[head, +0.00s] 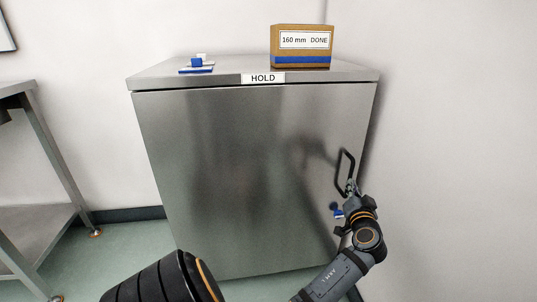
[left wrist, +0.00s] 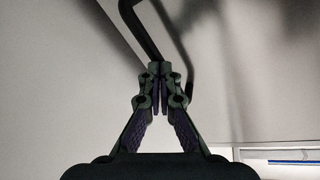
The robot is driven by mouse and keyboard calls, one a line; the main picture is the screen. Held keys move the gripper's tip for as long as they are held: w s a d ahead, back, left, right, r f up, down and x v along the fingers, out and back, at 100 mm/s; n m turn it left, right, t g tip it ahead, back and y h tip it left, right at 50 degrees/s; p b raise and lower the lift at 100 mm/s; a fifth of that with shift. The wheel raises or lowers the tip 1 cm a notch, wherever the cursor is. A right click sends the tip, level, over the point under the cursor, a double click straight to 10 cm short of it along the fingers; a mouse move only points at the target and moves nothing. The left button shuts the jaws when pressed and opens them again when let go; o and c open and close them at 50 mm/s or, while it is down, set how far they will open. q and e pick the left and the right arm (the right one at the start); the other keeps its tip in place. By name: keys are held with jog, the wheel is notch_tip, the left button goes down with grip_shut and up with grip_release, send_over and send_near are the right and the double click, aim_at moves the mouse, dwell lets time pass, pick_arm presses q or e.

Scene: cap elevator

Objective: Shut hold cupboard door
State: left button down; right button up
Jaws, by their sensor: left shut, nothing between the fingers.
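The HOLD cupboard is a steel cabinet, and its door (head: 240,175) fills the front. The door looks flush, or almost flush, under the top; I cannot tell if a small gap is left. A dark bar handle (head: 345,172) stands at the door's right side. My left gripper (head: 351,186) is at the handle's lower end, its fingers shut and empty. In the left wrist view the closed fingertips (left wrist: 160,68) are right by the dark handle bar (left wrist: 139,28); whether they touch is unclear. My right gripper is not in view.
A brown box (head: 301,61) labelled "160 mm DONE" and small blue and white pieces (head: 197,64) sit on the cupboard top. A small blue and white item (head: 338,213) shows beside my gripper. A steel table (head: 40,215) stands at left. A wall is close at right.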

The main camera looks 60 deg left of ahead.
pick_arm(q)
jog(key=v, duration=0.3)
jog(key=w+b+v, duration=0.1)
jog(key=v, duration=0.1)
jog(key=shift+d, duration=0.35)
dwell(0.7)
